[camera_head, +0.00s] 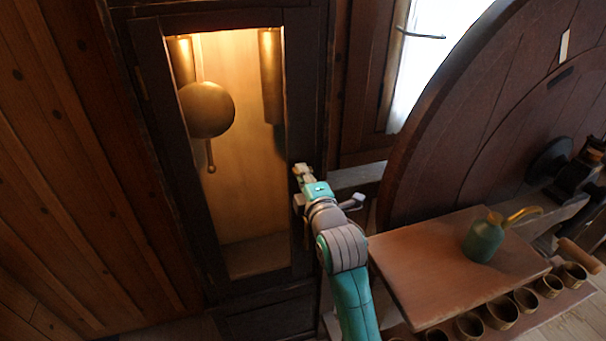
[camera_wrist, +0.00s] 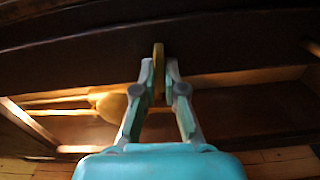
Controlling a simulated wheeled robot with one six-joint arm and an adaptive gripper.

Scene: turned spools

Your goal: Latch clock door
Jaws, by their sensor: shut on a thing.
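The clock door (camera_head: 155,110) is a dark wood frame around a tall opening, and it looks closed or nearly so against the clock case. Behind it, a round brass pendulum bob (camera_head: 207,109) and brass weights (camera_head: 270,75) show in warm light. My gripper (camera_head: 302,170) is at the right stile of the door, about mid-height. In the wrist view my gripper (camera_wrist: 159,72) is shut on a small flat brass latch piece (camera_wrist: 158,60) that stands out from the dark wood. The fingers hide part of the latch, and I cannot tell whether it is engaged.
A wooden bench top (camera_head: 450,265) with a green oil can (camera_head: 484,238) stands to the right of my arm. Several small cups (camera_head: 502,312) sit below it. A large round wooden wheel (camera_head: 470,110) rises behind. Plank wall lies left.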

